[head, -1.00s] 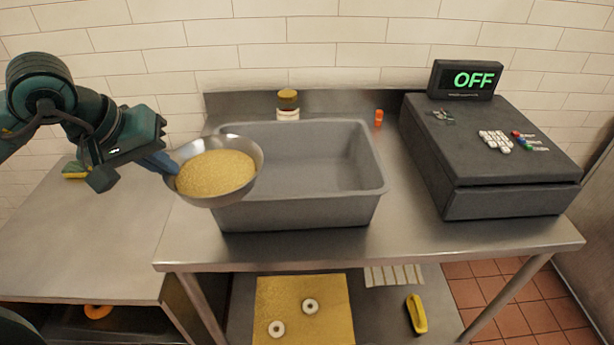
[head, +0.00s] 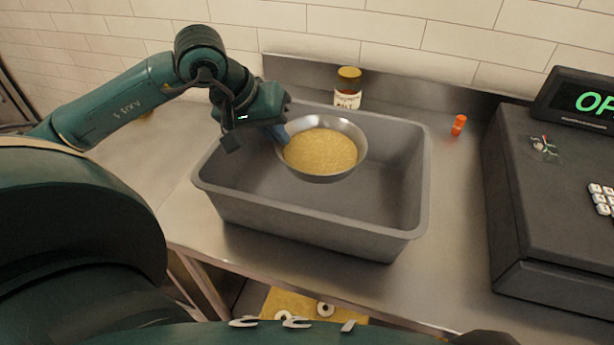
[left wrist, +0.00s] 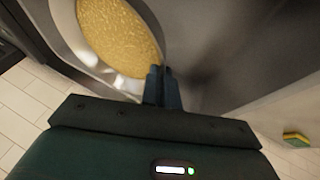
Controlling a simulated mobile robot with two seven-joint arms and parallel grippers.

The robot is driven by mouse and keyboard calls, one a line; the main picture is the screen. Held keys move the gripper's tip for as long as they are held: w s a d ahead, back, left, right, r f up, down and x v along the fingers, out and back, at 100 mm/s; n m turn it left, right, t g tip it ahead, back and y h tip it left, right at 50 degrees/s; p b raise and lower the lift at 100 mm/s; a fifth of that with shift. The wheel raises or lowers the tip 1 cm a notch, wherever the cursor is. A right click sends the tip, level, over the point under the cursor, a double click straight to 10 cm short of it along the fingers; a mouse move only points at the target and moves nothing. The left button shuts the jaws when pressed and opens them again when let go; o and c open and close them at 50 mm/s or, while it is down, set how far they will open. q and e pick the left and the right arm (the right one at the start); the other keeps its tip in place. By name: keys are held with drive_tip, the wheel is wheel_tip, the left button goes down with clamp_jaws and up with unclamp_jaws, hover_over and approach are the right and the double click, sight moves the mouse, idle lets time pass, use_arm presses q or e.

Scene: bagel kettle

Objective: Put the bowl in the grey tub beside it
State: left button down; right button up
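The metal bowl (head: 322,150), filled with yellow grains, is over the grey tub (head: 300,240), toward its back half. Whether it touches the tub floor cannot be told. My left gripper (head: 281,134) is shut on the bowl's left rim. In the left wrist view, the bowl (left wrist: 118,35) is at the upper left, and the gripper's fingers (left wrist: 162,88) are close together at its rim. The bowl looks close to level. My right gripper is not in view.
A jar with a yellow lid (head: 347,88) stands behind the tub. A small orange bottle (head: 458,125) and a dark register-like machine (head: 560,210) are on the right. The metal counter (head: 455,270) is clear between tub and machine. A yellow sponge (left wrist: 296,138) lies apart.

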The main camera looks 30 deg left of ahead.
use_arm(q)
drive_tip(key=shift+f+p, duration=0.35)
drive_tip(key=shift+f, duration=3.6)
drive_tip(key=shift+f, duration=0.2)
drive_tip(key=c, duration=1.7)
unclamp_jaws()
drive_tip(key=shift+r, duration=0.25)
drive_tip(key=b+v, duration=0.1)
drive_tip(key=v, duration=1.1)
drive_tip(key=shift+s+f, duration=0.1)
